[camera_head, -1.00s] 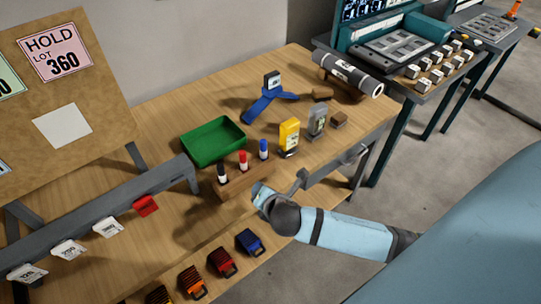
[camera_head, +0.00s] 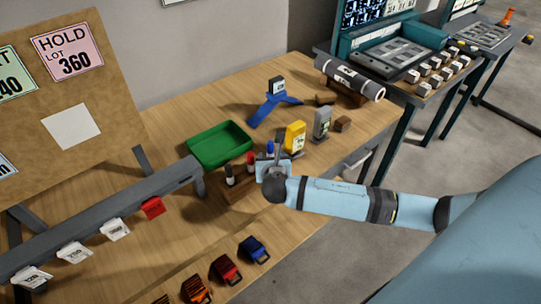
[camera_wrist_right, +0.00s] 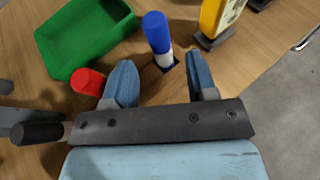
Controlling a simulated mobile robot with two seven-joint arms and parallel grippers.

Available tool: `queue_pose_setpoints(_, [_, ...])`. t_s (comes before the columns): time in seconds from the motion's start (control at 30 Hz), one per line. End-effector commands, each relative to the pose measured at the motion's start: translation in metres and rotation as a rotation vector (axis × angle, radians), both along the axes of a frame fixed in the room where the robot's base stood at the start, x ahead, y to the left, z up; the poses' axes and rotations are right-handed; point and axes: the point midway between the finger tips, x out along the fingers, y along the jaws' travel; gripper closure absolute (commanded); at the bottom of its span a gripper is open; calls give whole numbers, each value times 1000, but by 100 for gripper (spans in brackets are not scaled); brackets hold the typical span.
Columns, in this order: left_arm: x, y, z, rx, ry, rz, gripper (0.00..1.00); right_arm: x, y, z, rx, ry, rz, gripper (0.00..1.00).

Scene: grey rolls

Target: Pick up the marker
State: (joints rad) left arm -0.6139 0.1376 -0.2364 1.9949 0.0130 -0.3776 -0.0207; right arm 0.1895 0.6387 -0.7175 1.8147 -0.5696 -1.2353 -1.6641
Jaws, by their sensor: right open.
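Three markers stand upright in a wooden block (camera_head: 238,192) on the table: a black one (camera_head: 229,174), a red one (camera_head: 250,160) and a blue one (camera_head: 270,148). My right gripper (camera_head: 274,157) is over the block's right end, close to the blue marker. In the right wrist view the open jaws (camera_wrist_right: 163,85) have the blue marker (camera_wrist_right: 156,32) between and just beyond the fingertips, with no finger seen touching it. The red marker (camera_wrist_right: 88,82) is just outside the left finger, and the black marker (camera_wrist_right: 38,133) is farther left. My left gripper is out of view.
A green tray (camera_head: 250,133) lies behind the block. A yellow device (camera_head: 295,136) and a grey device (camera_head: 321,122) stand to the right. A blue stand (camera_head: 272,105) is farther back. A grey rail (camera_head: 110,217) with tags runs along the left.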

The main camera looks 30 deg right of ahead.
Motion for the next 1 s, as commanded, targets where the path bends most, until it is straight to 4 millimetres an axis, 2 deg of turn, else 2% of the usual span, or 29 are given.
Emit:
queue_pose_setpoints(0.2, [-1,1,-1,2,3,0,57,27,-18,-10,0,0,-2,48])
queue_pose_setpoints(0.3, [-1,1,-1,3,3,1,57,34,-22,-14,0,1,-1,48])
queue_pose_setpoints(0.57, [0,2,-1,3,2,1,57,37,-23,-15,1,0,0,48])
queue_pose_setpoints(0.8, [0,2,1,3,-1,1,57,37,-23,-15,0,1,0,100])
queue_pose_setpoints(1.0, [0,2,2,3,-1,1,57,37,-23,-15,0,1,0,100])
